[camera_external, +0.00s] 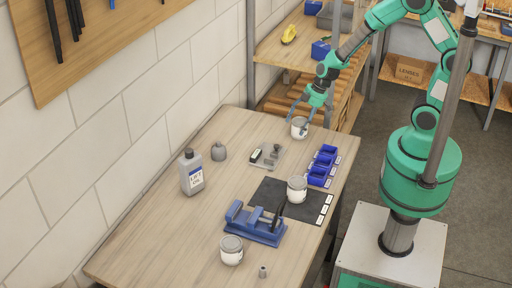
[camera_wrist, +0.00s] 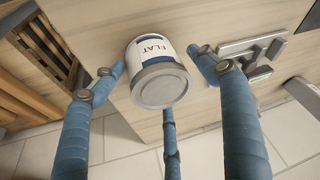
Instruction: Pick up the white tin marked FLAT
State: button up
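The white tin marked FLAT (camera_external: 299,129) stands at the far end of the wooden table, with a grey lid. In the wrist view the tin (camera_wrist: 152,58) shows its FLAT label with a dark blue band, and its grey lid faces the camera. My gripper (camera_external: 303,123) is just above and at the tin in the outside view. In the wrist view my gripper (camera_wrist: 160,62) is open, with a blue finger on each side of the tin and a third finger behind the lid's edge. Whether any finger touches the tin is unclear.
Two similar tins stand nearer, one on the dark mat (camera_external: 262,200) and one at the table front (camera_external: 231,251). Blue bins (camera_external: 321,166), a small grey tray (camera_external: 270,163), a blue vise (camera_external: 254,225) and a grey bottle (camera_external: 191,173) share the table.

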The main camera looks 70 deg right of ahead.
jog(key=c, duration=1)
jog(key=shift+r, duration=0.1)
jog(key=shift+r, duration=0.75)
notch_tip(320, 180, up, 2)
jog(key=shift+w+r+p, duration=0.1)
jog(key=shift+p, duration=0.45)
jog(key=s+d+r, duration=0.1)
jog(key=s, duration=1.5)
jog(key=shift+r, duration=0.1)
